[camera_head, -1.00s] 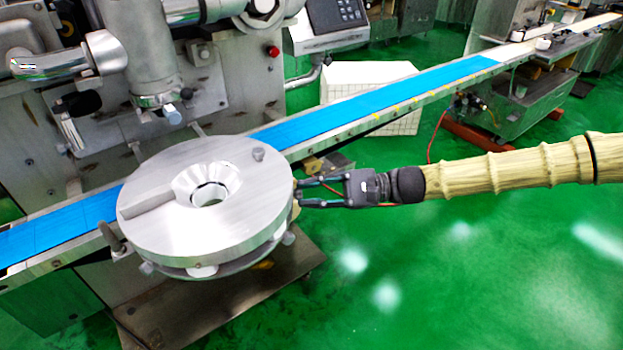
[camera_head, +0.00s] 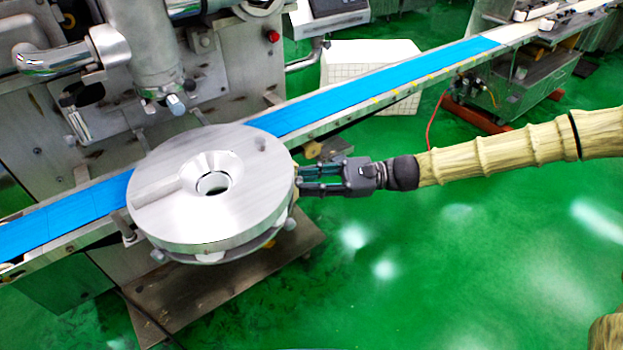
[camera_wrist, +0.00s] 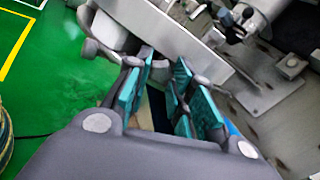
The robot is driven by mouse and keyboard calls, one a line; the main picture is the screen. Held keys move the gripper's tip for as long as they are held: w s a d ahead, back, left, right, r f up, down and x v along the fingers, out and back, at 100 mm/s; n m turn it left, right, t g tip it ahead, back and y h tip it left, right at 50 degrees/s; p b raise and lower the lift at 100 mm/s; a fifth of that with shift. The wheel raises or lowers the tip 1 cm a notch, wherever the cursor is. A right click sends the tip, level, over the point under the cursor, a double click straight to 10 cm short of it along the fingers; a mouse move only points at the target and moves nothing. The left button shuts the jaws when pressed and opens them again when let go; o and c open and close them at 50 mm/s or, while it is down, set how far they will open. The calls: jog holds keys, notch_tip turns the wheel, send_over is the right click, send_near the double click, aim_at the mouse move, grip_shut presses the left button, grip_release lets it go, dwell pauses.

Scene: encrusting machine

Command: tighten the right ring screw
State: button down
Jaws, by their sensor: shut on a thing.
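The round metal ring assembly (camera_head: 235,225) of the encrusting machine stands beside the blue belt in the head view, with a funnel-shaped hole in its top. My gripper (camera_head: 299,180) reaches in from the right, its fingertips at the ring's right edge. It is shut on the right ring screw, which the fingers almost wholly hide. In the wrist view, the teal finger pads of my gripper (camera_wrist: 165,85) stand a small way apart, and the screw cannot be made out clearly between them. Whether the screw is tight cannot be told.
The blue conveyor belt (camera_head: 370,92) runs diagonally behind the ring. A white box (camera_head: 370,68) stands behind the belt. The green floor at right is open.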

jog(key=c, duration=1.2)
grip_release()
jog(key=shift+c, duration=0.2)
jog(key=shift+d, duration=0.1)
jog(key=w+d, duration=0.1)
jog(key=d, duration=1)
jog(key=shift+w+d, duration=0.15)
jog(key=shift+d, duration=0.25)
jog(key=shift+f, duration=0.1)
